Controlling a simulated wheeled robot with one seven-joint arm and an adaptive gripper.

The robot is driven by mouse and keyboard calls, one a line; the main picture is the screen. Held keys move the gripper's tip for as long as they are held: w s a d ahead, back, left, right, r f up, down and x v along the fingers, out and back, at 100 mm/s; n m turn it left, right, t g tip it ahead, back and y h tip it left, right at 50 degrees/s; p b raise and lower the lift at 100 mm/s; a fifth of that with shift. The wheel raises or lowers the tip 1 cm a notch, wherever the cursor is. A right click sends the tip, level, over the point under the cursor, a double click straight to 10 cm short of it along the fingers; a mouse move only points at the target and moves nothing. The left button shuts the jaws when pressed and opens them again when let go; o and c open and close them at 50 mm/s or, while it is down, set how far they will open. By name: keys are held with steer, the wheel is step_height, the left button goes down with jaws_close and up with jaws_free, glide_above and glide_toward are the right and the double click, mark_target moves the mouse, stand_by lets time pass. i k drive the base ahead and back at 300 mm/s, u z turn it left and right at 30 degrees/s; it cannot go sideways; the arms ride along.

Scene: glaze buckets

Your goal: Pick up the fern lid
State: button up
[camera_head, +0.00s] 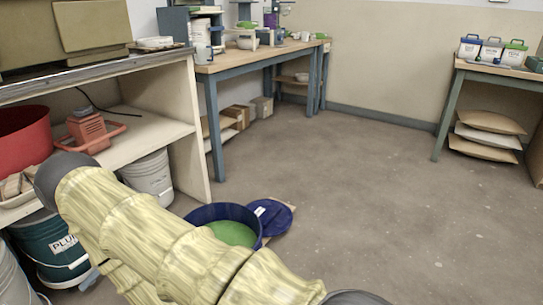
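A dark blue round lid (277,221) with a small white label lies flat on the floor, on or beside a thin tan piece (265,241). The label is too small to read, so I cannot tell by its text whether this is the fern lid. Just left of it stands an open blue bucket (203,213) with green glaze (231,233) inside. My arm, in a pale yellow sleeve, crosses the lower left and hides the bucket's front. My gripper is out of view.
A shelf unit (190,150) stands at left, with a red tub (24,134), an orange device (88,131) and a white bucket (150,178). A dark teal bucket (52,246) stands below. Lidded tubs (490,52) sit on the right table. The floor at centre and right is clear.

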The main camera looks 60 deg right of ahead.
mark_target(275, 216)
steer(key=z, duration=1.8)
